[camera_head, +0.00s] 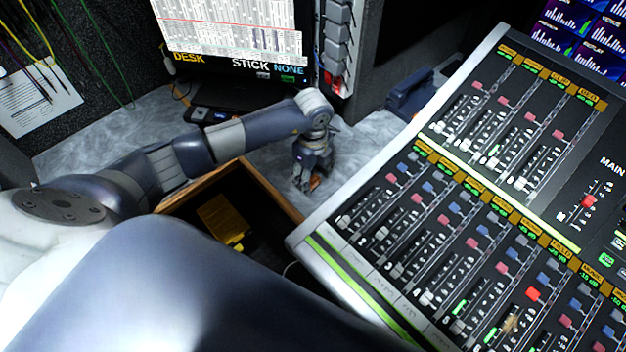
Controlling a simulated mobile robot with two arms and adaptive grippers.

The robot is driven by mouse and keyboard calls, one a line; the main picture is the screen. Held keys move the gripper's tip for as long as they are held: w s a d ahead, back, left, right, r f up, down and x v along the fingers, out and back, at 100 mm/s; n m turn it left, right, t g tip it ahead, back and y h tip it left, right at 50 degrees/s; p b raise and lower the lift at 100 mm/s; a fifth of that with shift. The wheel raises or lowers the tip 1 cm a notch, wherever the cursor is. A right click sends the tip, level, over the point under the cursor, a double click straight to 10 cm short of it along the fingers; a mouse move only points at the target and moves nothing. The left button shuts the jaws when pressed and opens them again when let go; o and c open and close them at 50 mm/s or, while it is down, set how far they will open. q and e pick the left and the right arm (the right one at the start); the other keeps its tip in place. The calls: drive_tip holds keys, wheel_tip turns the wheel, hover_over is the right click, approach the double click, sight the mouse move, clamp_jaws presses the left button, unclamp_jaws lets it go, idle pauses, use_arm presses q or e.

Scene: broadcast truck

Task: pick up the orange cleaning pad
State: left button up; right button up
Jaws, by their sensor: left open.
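My left gripper (304,184) reaches down from the left arm to the grey desk top between the open drawer and the mixing console. It is open. A small orange thing (315,183), which looks like the cleaning pad, shows at its fingertips, low on the desk. The gripper covers much of it, and I cannot tell whether the fingers touch it. My right gripper is not in view.
An open wooden drawer (262,189) with a yellow object (222,220) lies below my left arm. The large mixing console (478,200) fills the right side, close to the gripper. A monitor (237,35) and a dark blue device (408,95) stand behind.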

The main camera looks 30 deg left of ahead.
sight(313, 179)
use_arm(q)
drive_tip(key=shift+f, duration=0.1)
drive_tip(key=shift+d, duration=0.1)
drive_tip(key=shift+c, duration=0.2)
drive_tip(key=c, duration=1)
drive_tip(key=shift+r, duration=0.3)
wheel_tip(313, 179, up, 10)
drive_tip(key=shift+f+b, duration=0.25)
drive_tip(key=shift+b, duration=0.25)
drive_tip(key=shift+o, duration=1.2)
drive_tip(key=shift+c, duration=1.2)
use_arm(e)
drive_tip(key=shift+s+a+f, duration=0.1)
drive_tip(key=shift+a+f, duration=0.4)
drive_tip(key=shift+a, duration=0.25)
